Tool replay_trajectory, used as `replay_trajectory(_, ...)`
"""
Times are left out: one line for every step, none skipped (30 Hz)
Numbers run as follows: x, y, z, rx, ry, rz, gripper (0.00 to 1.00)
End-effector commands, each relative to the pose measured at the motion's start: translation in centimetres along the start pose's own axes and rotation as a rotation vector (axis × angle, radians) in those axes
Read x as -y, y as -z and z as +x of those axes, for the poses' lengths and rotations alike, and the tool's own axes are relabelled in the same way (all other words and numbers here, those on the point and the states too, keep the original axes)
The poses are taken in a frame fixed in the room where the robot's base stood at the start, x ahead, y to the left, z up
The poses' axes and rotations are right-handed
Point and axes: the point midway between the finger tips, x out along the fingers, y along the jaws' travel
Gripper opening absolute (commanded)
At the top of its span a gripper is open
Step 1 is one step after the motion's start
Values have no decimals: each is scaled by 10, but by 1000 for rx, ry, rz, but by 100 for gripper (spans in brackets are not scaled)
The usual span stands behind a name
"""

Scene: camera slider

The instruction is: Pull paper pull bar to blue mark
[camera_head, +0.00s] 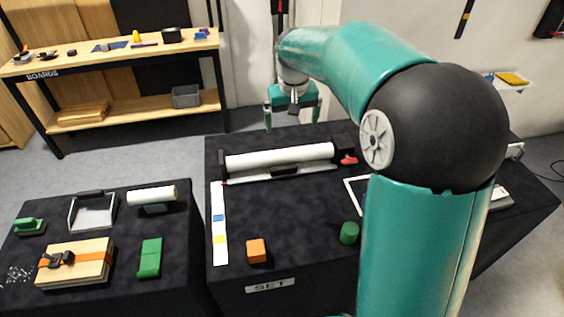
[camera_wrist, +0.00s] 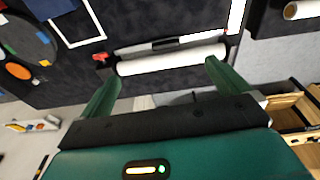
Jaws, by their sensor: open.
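A white paper roll (camera_head: 280,157) lies across the back of the black table in dark end holders. The pull bar (camera_head: 285,171), with a dark middle grip, sits along the roll's near side. A white strip (camera_head: 220,196) runs forward from the roll's left end, with a blue mark (camera_head: 218,217) and a yellow mark (camera_head: 220,240). My gripper (camera_head: 292,117) is open and empty, beyond the roll. In the wrist view the roll (camera_wrist: 172,60) appears beyond and between my open fingers (camera_wrist: 163,74), and the bar (camera_wrist: 166,46) lies past the roll. I see no contact.
An orange block (camera_head: 256,251) and green cylinder (camera_head: 349,233) stand near the front of the table. A red piece (camera_head: 348,160) is at the roll's right end. My arm hides part of the right side. A second table (camera_head: 120,220) holds tools at left.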

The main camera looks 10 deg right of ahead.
Motion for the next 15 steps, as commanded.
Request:
replay_trajectory(1, 10, 13, 16, 3, -1, 100)
replay_trajectory(2, 16, 19, 24, 5, 0, 100)
replay_trajectory(2, 23, 28, 33, 6, 1, 100)
replay_trajectory(2, 28, 34, 41, 8, 1, 100)
replay_trajectory(2, 33, 41, 49, 9, 2, 100)
replay_trajectory(2, 40, 50, 59, 11, 3, 100)
replay_trajectory(2, 44, 57, 67, 12, 4, 100)
replay_trajectory(2, 49, 65, 74, 14, 4, 100)
replay_trajectory(3, 55, 74, 84, 16, 5, 100)
replay_trajectory(3, 59, 82, 91, 17, 6, 100)
replay_trajectory(3, 63, 89, 99, 19, 6, 100)
replay_trajectory(3, 68, 100, 109, 21, 7, 100)
replay_trajectory(3, 71, 107, 117, 23, 9, 100)
replay_trajectory(3, 75, 114, 123, 24, 10, 100)
replay_trajectory(4, 78, 124, 131, 26, 11, 100)
